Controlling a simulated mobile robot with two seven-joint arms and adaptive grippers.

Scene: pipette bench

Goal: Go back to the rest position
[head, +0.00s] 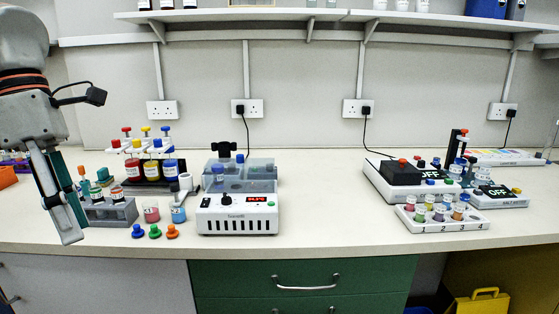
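My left gripper (74,232) hangs at the left edge of the head view, fingers pointing down, in front of the left end of the bench. It is seen from the side, so the gap between its fingers is unclear. No object shows in it. It overlaps the view of a grey rack (112,212) with small vials, and I cannot tell whether they touch. My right gripper is not in view.
The bench (320,200) is clear in the middle. A white heater device (238,218), red, yellow and blue bottles (151,171), loose caps (155,231), and a numbered vial tray (440,222) beside a black-topped device (401,174) stand on it. A shelf (330,16) runs above.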

